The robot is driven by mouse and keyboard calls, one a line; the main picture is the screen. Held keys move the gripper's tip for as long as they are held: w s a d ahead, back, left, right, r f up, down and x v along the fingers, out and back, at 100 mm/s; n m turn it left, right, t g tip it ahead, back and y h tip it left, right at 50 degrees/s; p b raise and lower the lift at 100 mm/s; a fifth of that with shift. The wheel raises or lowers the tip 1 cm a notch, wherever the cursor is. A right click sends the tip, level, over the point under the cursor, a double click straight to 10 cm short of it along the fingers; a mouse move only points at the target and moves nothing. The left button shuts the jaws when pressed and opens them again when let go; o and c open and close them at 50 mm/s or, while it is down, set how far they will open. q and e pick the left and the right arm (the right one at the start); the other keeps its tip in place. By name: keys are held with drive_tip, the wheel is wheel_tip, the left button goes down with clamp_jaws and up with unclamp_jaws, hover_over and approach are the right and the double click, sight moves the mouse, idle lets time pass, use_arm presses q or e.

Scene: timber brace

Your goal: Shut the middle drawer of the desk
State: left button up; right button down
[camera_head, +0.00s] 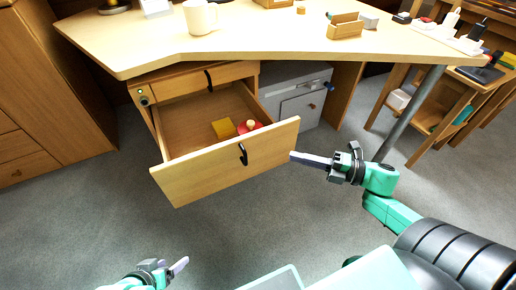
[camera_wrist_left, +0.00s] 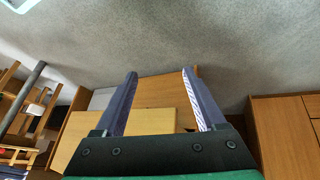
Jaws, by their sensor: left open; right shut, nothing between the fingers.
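The desk (camera_head: 120,50) has a pale wooden top. Its middle drawer (camera_head: 200,180) is pulled far out below a closed upper drawer (camera_head: 185,85). A dark curved handle (camera_head: 243,153) is on its front, and a yellow block and a red item lie inside. What is below it is hidden. My right gripper (camera_head: 294,156) is shut and empty, its tip close to the drawer front's right end; I cannot tell whether they touch. My left gripper (camera_head: 182,264) is low in front of the drawer, apart from it. The left wrist view shows its fingers (camera_wrist_left: 160,72) spread, with wooden panels beyond.
A white mug (camera_head: 199,17) and a small wooden box (camera_head: 345,28) stand on the desk. A wooden cabinet (camera_head: 45,100) is at left, a grey unit (camera_head: 300,95) under the desk. A metal leg (camera_head: 410,112) and side table (camera_head: 440,95) are at right. The floor in front is clear.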

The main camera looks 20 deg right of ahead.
sight(251, 137)
drive_tip(key=b+x, duration=0.1)
drive_tip(key=x, duration=0.2)
drive_tip(key=w+d+b+x, duration=0.1)
drive_tip(key=x, duration=0.2)
drive_tip(key=w+b+x, duration=0.1)
drive_tip(key=x, duration=0.3)
drive_tip(key=shift+d+f+b, duration=0.15)
drive_tip(key=shift+d+b, duration=0.1)
drive_tip(key=shift+b, duration=0.1)
drive_tip(key=shift+w, duration=0.3)
use_arm(q)
drive_tip(key=w+d+f+t+h, duration=0.1)
drive_tip(key=d+f+t+h, duration=0.2)
drive_tip(key=d+t, duration=0.2)
drive_tip(key=d, duration=0.2)
drive_tip(key=shift+w+d+f+n, duration=0.3)
drive_tip(key=shift+w, duration=0.05)
